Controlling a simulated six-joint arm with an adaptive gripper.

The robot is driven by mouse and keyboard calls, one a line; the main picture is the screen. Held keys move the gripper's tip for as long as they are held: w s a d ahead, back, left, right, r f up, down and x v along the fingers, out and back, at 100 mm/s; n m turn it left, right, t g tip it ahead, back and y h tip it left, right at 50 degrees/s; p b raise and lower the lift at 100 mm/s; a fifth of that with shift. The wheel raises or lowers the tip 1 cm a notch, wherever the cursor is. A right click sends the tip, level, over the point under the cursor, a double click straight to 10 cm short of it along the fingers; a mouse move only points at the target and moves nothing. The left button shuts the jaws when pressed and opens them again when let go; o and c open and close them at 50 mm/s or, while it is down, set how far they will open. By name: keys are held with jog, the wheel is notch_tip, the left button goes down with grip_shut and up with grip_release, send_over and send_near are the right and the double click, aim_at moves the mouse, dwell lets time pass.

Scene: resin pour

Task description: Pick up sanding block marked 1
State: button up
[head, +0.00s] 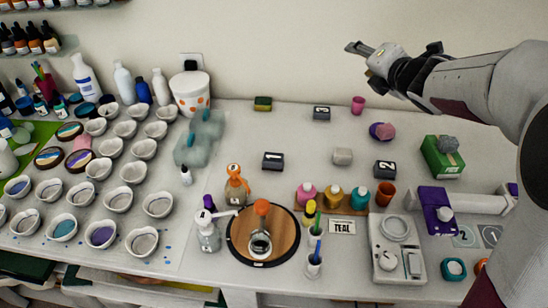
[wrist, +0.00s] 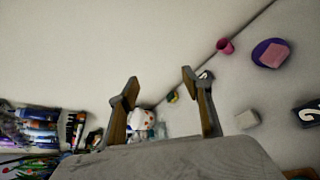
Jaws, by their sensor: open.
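The sanding block marked 1 (head: 273,160) is a dark block with a pale top label, lying on the white table near the middle in the head view. Similar dark blocks marked 3 (head: 321,113) and 2 (head: 384,168) lie behind and to the right of it. My gripper (head: 358,49) is raised in the air at the upper right, far from block 1. In the wrist view its two fingers (wrist: 160,80) are apart with nothing between them. Block 2 (wrist: 308,113) shows at the right edge there; I cannot make out block 1 in that view.
An orange-capped bottle (head: 236,188) stands close to block 1 on its front left. A round wooden board (head: 238,246) with a cup is in front. A grey block (head: 342,156) lies between blocks 1 and 2. The table behind block 1 is mostly clear.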

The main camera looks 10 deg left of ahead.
jog(key=w+a+f+n+g+y, duration=0.2)
jog(key=w+a+f+n+y, duration=0.1)
jog(key=a+f+n+y, duration=0.25)
jog(key=n+g+y, duration=0.4)
jog(key=n+g, duration=0.7)
jog(key=n, duration=0.8)
send_near(280, 158)
jog(key=x, duration=0.3)
jog(key=shift+s+a+f+m, duration=0.15)
jog(key=shift+a+m, duration=0.1)
jog(key=shift+a, duration=0.15)
jog(key=shift+x, duration=1.15)
jog(key=shift+a+f, duration=0.1)
